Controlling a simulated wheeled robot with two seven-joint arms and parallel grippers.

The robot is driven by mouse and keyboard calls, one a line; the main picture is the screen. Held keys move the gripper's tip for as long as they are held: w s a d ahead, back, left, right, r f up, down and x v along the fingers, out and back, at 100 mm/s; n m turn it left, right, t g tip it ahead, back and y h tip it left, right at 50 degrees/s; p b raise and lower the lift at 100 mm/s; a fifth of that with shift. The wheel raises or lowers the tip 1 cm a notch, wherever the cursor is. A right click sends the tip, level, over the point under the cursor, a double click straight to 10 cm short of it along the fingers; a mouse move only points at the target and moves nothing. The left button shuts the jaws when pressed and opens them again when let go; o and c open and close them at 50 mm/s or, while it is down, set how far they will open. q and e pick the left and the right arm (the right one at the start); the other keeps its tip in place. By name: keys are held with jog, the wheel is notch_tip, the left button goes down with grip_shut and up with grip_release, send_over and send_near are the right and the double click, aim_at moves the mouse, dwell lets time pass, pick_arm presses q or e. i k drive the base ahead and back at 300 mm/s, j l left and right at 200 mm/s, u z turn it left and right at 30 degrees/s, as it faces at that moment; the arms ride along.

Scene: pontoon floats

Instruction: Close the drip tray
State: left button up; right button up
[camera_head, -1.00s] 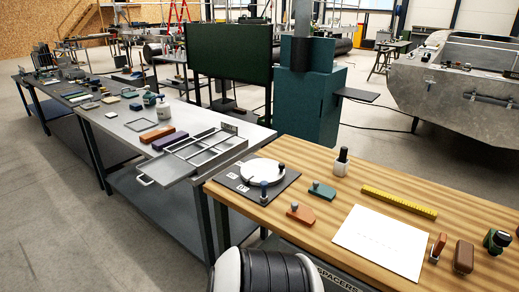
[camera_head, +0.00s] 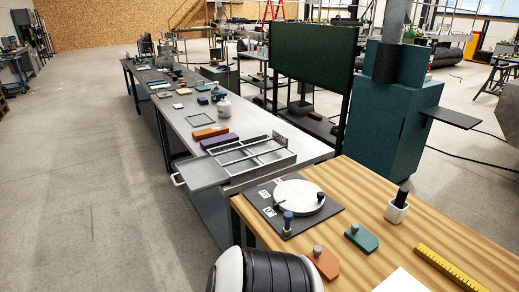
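The drip tray (camera_head: 203,175) is a shallow grey metal tray at the near end of the long grey bench. It sticks out to the left past the bench's edge, with a loop handle (camera_head: 178,181) at its left end. A grey frame with crossbars (camera_head: 257,155) lies over its right part. Neither of my grippers shows in this view.
An orange block (camera_head: 209,132) and a purple block (camera_head: 219,141) lie behind the tray. A wooden table (camera_head: 375,206) with a white disc (camera_head: 298,196) on a dark plate stands at the right. The floor left of the bench (camera_head: 90,190) is clear.

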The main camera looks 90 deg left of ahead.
aim_at(202, 173)
jog(key=u, duration=3.45)
